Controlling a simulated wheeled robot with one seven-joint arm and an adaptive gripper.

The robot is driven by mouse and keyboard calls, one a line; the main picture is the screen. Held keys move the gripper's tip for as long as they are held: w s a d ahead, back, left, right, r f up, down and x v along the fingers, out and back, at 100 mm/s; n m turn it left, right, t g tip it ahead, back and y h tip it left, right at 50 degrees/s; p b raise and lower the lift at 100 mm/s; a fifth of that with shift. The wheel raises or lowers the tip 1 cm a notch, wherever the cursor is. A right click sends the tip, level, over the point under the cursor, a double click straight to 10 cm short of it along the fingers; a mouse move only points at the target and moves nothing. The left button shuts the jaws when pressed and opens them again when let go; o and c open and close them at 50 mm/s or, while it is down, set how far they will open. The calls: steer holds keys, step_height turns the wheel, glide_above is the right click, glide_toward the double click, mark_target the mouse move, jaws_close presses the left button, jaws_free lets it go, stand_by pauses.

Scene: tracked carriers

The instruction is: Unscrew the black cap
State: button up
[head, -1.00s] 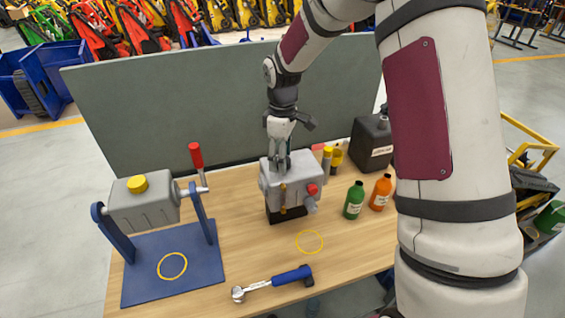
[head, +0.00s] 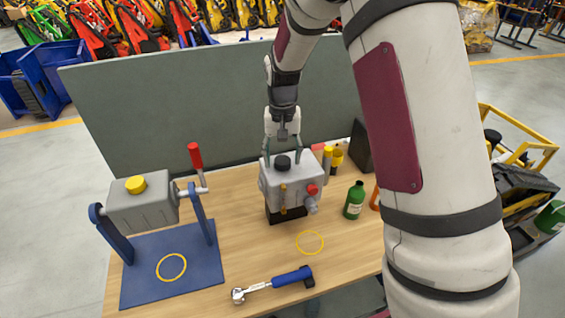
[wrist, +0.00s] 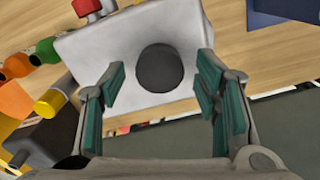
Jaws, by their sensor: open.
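The black cap (head: 282,162) sits on top of the grey box-shaped housing (head: 290,182) near the middle of the table. In the wrist view the cap (wrist: 160,69) is a dark round disc on the pale housing top (wrist: 120,48). My gripper (head: 283,160) is above the housing, pointing down, with its fingers spread. In the wrist view my gripper (wrist: 166,100) is open, one green-padded finger to each side and the cap ahead between them. Neither finger appears to touch the cap. The housing also carries a red cap (head: 312,190) and a yellow fitting (head: 283,194).
A grey tank with a yellow cap (head: 135,184) hangs in a blue stand (head: 140,285) at left. A blue-handled wrench (head: 273,283) lies in front. A green bottle (head: 354,201) stands right of the housing. A grey-green panel (head: 200,110) rises behind the table.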

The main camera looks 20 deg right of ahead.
steer(key=m, duration=1)
steer(key=shift+p, duration=0.35)
steer(key=m, duration=0.4)
steer(key=c, duration=1)
steer(key=n, duration=0.9)
steer(key=shift+n, duration=0.3)
